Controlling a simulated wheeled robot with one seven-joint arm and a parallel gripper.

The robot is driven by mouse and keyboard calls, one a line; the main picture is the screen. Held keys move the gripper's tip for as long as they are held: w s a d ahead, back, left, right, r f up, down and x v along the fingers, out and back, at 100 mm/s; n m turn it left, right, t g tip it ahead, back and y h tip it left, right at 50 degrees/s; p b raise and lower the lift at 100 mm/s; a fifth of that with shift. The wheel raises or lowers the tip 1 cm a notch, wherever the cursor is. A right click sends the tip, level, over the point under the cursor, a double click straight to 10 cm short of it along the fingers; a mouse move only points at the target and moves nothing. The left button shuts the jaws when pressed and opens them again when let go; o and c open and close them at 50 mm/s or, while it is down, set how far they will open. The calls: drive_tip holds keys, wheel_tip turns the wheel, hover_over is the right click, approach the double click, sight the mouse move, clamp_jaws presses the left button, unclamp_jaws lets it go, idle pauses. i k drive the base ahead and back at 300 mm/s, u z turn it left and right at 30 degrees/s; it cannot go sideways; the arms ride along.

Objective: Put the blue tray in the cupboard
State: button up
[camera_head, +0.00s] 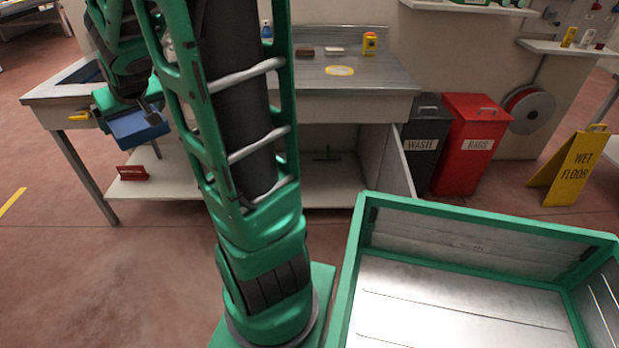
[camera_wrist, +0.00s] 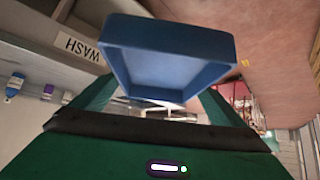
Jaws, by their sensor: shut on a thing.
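The blue tray (camera_head: 138,126) is held in my gripper (camera_head: 146,106) at the left of the head view, in front of the sink bench. In the wrist view the tray (camera_wrist: 165,58) fills the upper middle, its hollow side facing the camera, with its near edge between my fingers (camera_wrist: 165,108). The cupboard (camera_head: 330,175) is the space under the grey worktop, to the right of the tray. Its door (camera_head: 401,165) stands open at the right side. My arm hides the left part of the cupboard.
A red sign (camera_head: 133,172) stands on the low shelf below the tray. A black waste bin (camera_head: 423,140), a red rags bin (camera_head: 470,140) and a yellow wet-floor sign (camera_head: 570,168) stand right of the door. My green-rimmed cargo bed fills the lower right.

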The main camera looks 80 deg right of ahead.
sight(303, 187)
drive_tip(key=i, duration=2.55)
drive_tip(key=z, duration=2.95)
drive_tip(key=i, duration=0.6)
drive_tip(key=z, duration=0.2)
